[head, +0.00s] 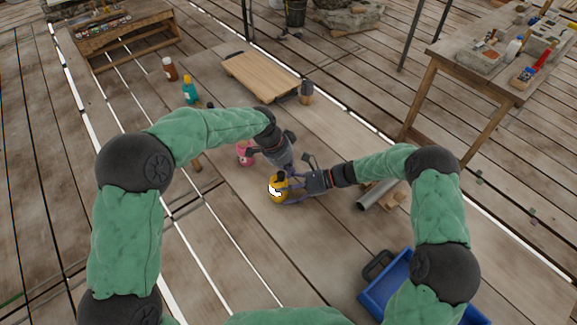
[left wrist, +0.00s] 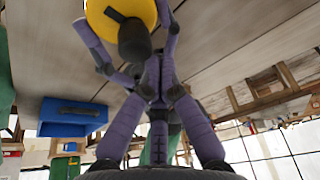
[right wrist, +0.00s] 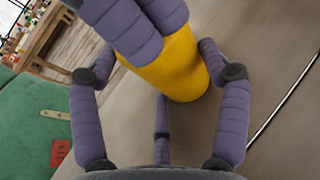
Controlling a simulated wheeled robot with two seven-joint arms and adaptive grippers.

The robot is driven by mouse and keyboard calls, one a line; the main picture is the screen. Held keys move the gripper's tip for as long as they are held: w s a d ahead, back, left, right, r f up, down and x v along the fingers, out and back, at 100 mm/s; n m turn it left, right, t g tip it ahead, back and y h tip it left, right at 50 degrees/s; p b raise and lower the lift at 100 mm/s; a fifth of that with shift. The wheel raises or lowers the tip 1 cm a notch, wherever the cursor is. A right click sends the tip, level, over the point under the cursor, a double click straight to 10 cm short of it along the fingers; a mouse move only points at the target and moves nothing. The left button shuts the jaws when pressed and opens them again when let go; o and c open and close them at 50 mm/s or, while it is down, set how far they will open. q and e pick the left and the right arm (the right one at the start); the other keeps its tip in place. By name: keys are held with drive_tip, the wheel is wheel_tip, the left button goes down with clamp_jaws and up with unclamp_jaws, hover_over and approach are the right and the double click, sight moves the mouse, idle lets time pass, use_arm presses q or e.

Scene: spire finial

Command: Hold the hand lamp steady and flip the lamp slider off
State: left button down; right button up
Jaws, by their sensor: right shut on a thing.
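The yellow hand lamp (head: 273,193) stands on the wooden table near its middle, with a white patch and a dark part on it. My right gripper (head: 289,194) is shut around the lamp from the right; in the right wrist view its purple fingers flank the yellow body (right wrist: 180,75). My left gripper (head: 284,178) is above the lamp. In the left wrist view its fingers (left wrist: 150,82) come together, close to a dark rounded part (left wrist: 134,42) in front of the lamp's yellow face (left wrist: 110,12). I cannot tell whether they touch it. The slider cannot be made out clearly.
A pink item (head: 243,153) stands left of the lamp. A wooden board (head: 262,76), a dark cup (head: 306,92) and bottles (head: 190,92) are farther back. A grey tube (head: 375,196) lies right, and a blue crate (head: 378,293) is at front right. Table front-left is clear.

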use_arm(q)
drive_tip(key=shift+s+a, duration=0.35)
drive_tip(key=shift+a, duration=0.25)
drive_tip(key=shift+s+a, duration=0.35)
drive_tip(key=shift+a, duration=0.25)
drive_tip(key=w+v, duration=0.1)
drive_tip(key=v, duration=0.9)
drive_tip(key=shift+s, duration=0.4)
use_arm(e)
drive_tip(key=o, duration=1.2)
drive_tip(key=shift+o, duration=0.2)
drive_tip(key=shift+d, duration=0.1)
